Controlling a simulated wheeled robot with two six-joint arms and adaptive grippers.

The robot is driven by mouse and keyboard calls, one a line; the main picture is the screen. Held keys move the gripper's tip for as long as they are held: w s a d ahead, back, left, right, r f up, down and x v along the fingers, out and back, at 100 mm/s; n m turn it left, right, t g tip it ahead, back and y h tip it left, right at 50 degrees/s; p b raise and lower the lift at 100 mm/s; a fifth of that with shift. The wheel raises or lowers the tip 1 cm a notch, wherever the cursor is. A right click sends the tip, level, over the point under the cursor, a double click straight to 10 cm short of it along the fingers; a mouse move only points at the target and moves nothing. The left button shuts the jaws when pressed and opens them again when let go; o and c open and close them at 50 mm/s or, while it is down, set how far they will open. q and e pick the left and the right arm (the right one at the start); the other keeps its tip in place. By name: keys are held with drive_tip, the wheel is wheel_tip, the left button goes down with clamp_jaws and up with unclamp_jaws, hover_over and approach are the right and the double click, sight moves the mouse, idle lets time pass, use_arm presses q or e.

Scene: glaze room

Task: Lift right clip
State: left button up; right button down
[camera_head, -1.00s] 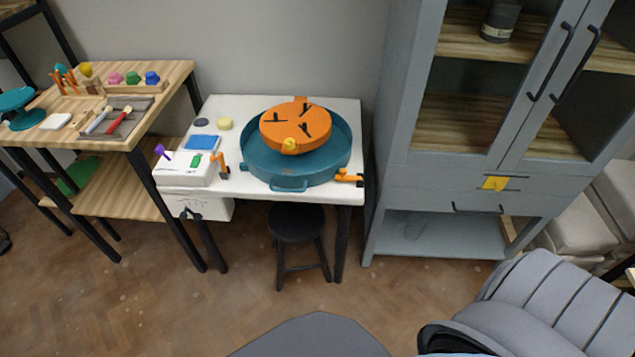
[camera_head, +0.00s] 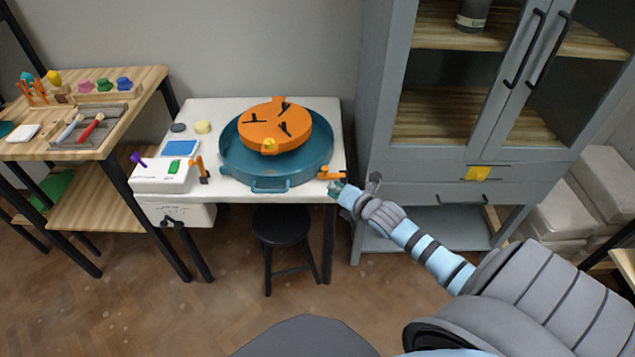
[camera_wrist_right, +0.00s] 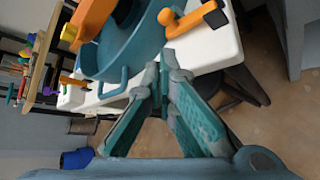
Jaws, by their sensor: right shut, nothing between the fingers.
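The right clip (camera_head: 331,173) is orange with a dark end and lies at the front right corner of the white table, beside the teal basin. It also shows in the wrist view (camera_wrist_right: 190,20), ahead of the fingertips. My right gripper (camera_head: 338,187) is at the table's front edge, just right of and nearer than the clip. In the wrist view its teal fingers (camera_wrist_right: 163,66) are together and empty, with a gap to the clip. Another orange clip (camera_head: 200,168) stands left of the basin. My left gripper is not in view.
The teal basin (camera_head: 230,160) holds an orange round piece (camera_head: 270,125). A white box (camera_head: 163,178) sits at the table's left. A black stool (camera_head: 281,228) stands below. The grey cabinet (camera_head: 440,175) rises close on the right of the table.

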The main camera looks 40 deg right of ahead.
drive_tip(key=b, duration=0.5)
approach(313, 175)
drive_tip(key=x, duration=0.4)
drive_tip(key=shift+w+a+f, duration=0.1)
drive_tip(key=shift+w+f, duration=0.15)
drive_tip(key=shift+f, duration=0.25)
drive_tip(key=shift+w, duration=0.3)
drive_tip(key=shift+a, duration=0.1)
drive_tip(key=shift+d+r+t+b, duration=0.15)
drive_tip(key=shift+d+t+b, duration=0.15)
drive_tip(key=shift+b, duration=0.25)
